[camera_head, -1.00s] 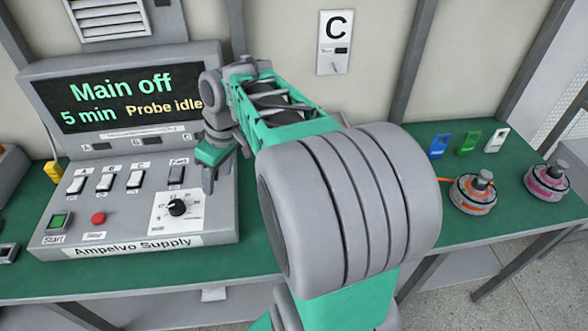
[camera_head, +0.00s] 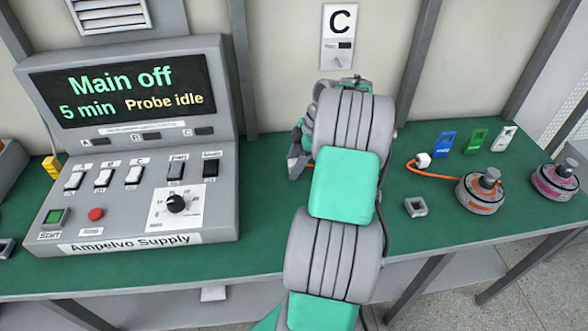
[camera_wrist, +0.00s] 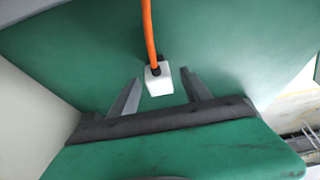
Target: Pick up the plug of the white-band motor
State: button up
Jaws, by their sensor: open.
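A white plug (camera_wrist: 160,80) with an orange cable (camera_wrist: 148,30) lies over the green bench in the wrist view. My gripper (camera_wrist: 160,75) is open, with one finger on each side of the plug and a gap on both sides; I cannot tell whether the plug is at finger depth. The cable leads out of the top of the wrist view, so its motor is not seen there. In the head view my arm hides most of my gripper, and a bit of orange shows beside it. An orange-banded motor (camera_head: 480,195) and a pink-banded motor (camera_head: 555,180) stand at right. No white band is visible.
Another white plug (camera_head: 423,160) on an orange cable lies left of the orange-banded motor. A small grey square part (camera_head: 415,207) sits nearby. Blue (camera_head: 445,143), green (camera_head: 475,142) and white (camera_head: 504,138) tags stand behind. The power supply (camera_head: 130,180) fills the left.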

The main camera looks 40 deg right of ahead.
grip_shut()
dwell(0.6)
